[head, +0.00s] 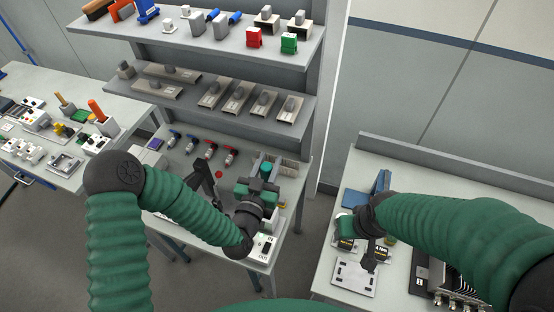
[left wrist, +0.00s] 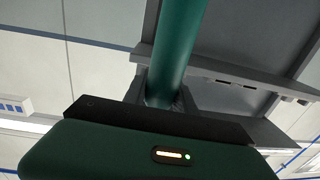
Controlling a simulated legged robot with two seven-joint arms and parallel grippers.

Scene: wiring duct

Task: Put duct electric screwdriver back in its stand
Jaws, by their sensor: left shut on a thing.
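My left gripper (head: 257,188) is over the right part of the shelf unit's work surface. It is shut on a green cylinder, which I take to be the electric screwdriver (head: 266,168); its top shows just beyond the gripper. In the left wrist view the green screwdriver (left wrist: 181,50) rises from between the dark jaws, and its lower end is hidden. A black angled bracket (head: 204,180) stands left of the gripper; I cannot tell whether it is the stand. My right gripper (head: 358,224) is above the right table, and its finger opening is not clear.
Grey bins (head: 290,166) stand right behind the left gripper. Several small red and blue tools (head: 210,150) lie at the back left. Shelves (head: 225,104) with parts overhang the surface. A pale plate (head: 352,280) lies on the right table (head: 400,160). A white box (head: 262,248) is near the front edge.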

